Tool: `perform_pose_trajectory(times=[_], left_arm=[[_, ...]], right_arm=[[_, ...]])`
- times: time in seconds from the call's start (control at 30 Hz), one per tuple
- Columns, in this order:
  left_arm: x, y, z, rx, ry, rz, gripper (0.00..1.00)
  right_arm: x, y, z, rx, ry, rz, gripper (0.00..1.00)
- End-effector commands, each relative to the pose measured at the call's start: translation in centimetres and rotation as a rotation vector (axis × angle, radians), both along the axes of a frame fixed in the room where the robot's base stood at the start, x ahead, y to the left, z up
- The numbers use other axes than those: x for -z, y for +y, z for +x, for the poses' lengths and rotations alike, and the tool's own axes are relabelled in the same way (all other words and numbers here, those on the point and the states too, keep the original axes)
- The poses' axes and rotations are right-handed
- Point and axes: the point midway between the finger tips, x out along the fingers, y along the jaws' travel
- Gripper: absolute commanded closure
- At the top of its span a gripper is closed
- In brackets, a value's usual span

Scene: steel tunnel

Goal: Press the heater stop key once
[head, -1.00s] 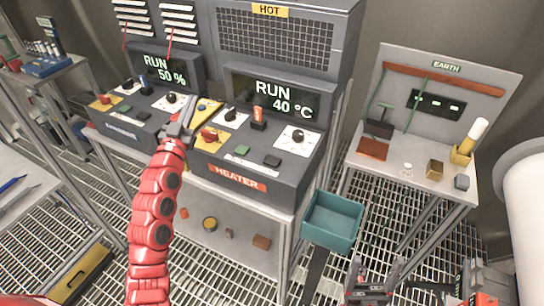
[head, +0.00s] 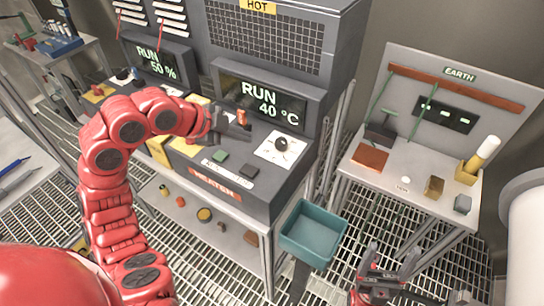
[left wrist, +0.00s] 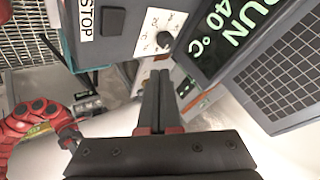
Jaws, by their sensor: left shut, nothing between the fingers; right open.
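The heater console (head: 226,190) shows RUN 40 °C on its display (head: 262,100). On its front part are a green key (head: 221,155) and a dark key (head: 249,171). In the left wrist view, the dark key (left wrist: 113,20) has a white STOP label (left wrist: 90,19) beside it, at the upper left of the fingers. My left gripper (head: 240,131) is shut and empty above the console, apart from the dark key; its fingers also show in the left wrist view (left wrist: 160,85). My right gripper (head: 388,262) is open and empty at the lower right, far from the console.
A second console with a 50 % display (head: 157,62) stands at the left. A teal bin (head: 312,232) and the EARTH table (head: 405,180) are at the right.

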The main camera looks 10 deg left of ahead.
Motion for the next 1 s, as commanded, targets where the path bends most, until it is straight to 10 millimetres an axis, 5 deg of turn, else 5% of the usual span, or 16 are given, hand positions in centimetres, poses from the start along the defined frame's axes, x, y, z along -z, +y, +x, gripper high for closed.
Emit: perform_pose_trajectory(times=[0.57, 1.0], left_arm=[[0.5, 0.2, -0.4, 0.01, 0.011, 0.019, 1.0], [5.3, 0.2, -0.4, 0.007, 0.012, 0.02, 1.0]], right_arm=[[0.1, 0.0, 0.0, 0.0, 0.001, 0.0, 0.22], [1.7, 0.0, 0.0, 0.0, 0.0, 0.0, 0.22]])
